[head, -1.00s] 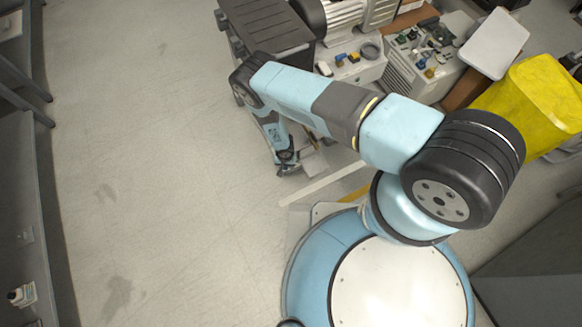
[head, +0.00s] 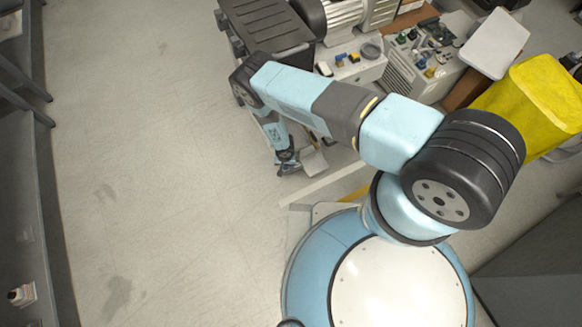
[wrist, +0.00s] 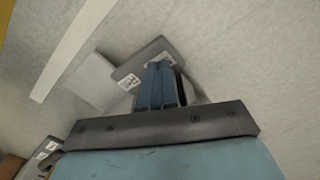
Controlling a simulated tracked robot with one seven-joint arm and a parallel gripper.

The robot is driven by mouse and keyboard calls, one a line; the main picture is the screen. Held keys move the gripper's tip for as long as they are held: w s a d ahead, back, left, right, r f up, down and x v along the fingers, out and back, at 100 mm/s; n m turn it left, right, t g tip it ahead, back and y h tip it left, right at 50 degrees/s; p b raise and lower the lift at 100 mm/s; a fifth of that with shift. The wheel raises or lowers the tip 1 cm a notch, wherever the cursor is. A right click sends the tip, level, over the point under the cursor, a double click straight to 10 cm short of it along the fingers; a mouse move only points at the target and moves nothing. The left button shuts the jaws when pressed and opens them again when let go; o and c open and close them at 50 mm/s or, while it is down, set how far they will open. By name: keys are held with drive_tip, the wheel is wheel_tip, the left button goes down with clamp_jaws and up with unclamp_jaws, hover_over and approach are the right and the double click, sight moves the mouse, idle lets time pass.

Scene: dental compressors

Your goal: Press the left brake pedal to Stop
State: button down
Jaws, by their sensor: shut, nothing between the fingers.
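A grey pedal with a small white label (wrist: 148,62) shows in the wrist view, with a pale plate (wrist: 95,82) beside it. My gripper (wrist: 158,66) is shut and empty. Its blue fingertips overlap the near edge of this pedal and look close against it; I cannot tell whether they press it. In the head view my gripper (head: 286,168) is low near the floor, beside a pale grey pedal piece (head: 313,161). A second labelled grey pedal (wrist: 46,147) shows at the lower left of the wrist view. Which pedal is the left one is not clear.
A cart with a dark ribbed top (head: 265,25) stands just behind my arm. Compressor units (head: 425,70) and a yellow container (head: 540,100) stand to the right. A white floor strip (head: 322,183) runs near my base. The floor on the left is open, up to grey shelving (head: 25,150).

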drive_tip(key=shift+f, duration=1.25)
idle(0.9)
drive_tip(key=shift+r, duration=3.55)
